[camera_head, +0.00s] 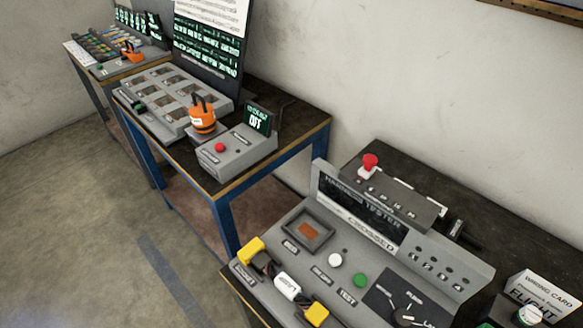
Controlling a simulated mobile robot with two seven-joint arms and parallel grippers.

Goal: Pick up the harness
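A harness (287,287) lies along the front left edge of a grey harness tester (375,279). It has a yellow connector (251,250) at its far end, a second yellow connector (316,314) at its near end, and a white labelled middle with dark cable. I cannot tell whether the connectors are plugged in or only resting there. The tester's display (360,220) reads "CROSSED". Neither of my grippers is in view.
The tester has a white button (335,260), a green button (360,280) and a shallow tray (308,213). A red-topped button (369,163) stands behind it. A wiring card (541,293) is at the right. The middle bench holds an orange item (202,118). Floor at left is clear.

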